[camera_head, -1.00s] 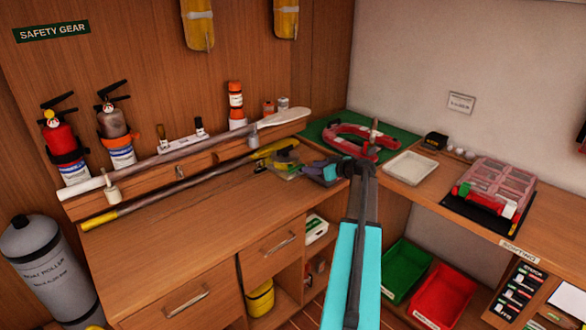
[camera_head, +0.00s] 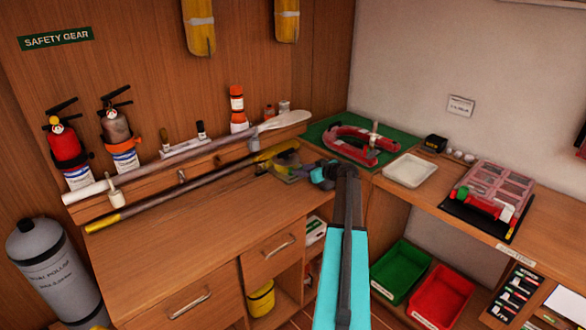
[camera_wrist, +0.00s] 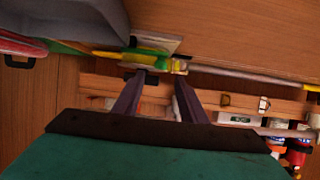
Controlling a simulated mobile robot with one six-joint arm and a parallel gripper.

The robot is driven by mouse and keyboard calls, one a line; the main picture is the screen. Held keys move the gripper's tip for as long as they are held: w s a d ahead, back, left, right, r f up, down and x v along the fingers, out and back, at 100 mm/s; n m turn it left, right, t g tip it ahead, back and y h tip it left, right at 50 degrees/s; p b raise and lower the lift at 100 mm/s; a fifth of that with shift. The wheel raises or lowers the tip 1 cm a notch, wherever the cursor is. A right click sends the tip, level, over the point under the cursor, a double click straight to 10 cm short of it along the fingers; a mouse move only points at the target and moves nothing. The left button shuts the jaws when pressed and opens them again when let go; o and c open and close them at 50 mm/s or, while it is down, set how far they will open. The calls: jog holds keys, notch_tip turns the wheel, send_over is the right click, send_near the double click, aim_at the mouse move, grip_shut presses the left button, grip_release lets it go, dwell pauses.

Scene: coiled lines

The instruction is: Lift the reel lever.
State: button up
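A small grey and yellow-green fitting (camera_head: 287,160) sits at the far right end of the wooden counter, by the corner; it may be the reel, but I cannot make out its lever. In the wrist view, a yellow-green part (camera_wrist: 150,60) lies just beyond my fingertips, under a pale flat plate. My gripper (camera_head: 312,176) is beside the fitting, to its right in the head view. In the wrist view my gripper (camera_wrist: 161,76) has its two dark fingers apart, with nothing visible held between them. My arm hides part of the corner.
A long pole (camera_head: 180,190) and a pale paddle (camera_head: 190,157) lie along the back ledge. A red horseshoe-shaped item (camera_head: 350,146) lies on a green mat (camera_head: 318,130). A white tray (camera_head: 410,170) stands right of it. The counter front is clear.

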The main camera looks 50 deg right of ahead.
aim_at(291, 168)
jog(key=p+x, duration=0.2)
jog(key=x, duration=0.3)
jog(key=shift+r, duration=0.1)
jog(key=shift+w+f, duration=0.4)
jog(key=shift+w, duration=0.25)
jog(key=shift+c, duration=0.2)
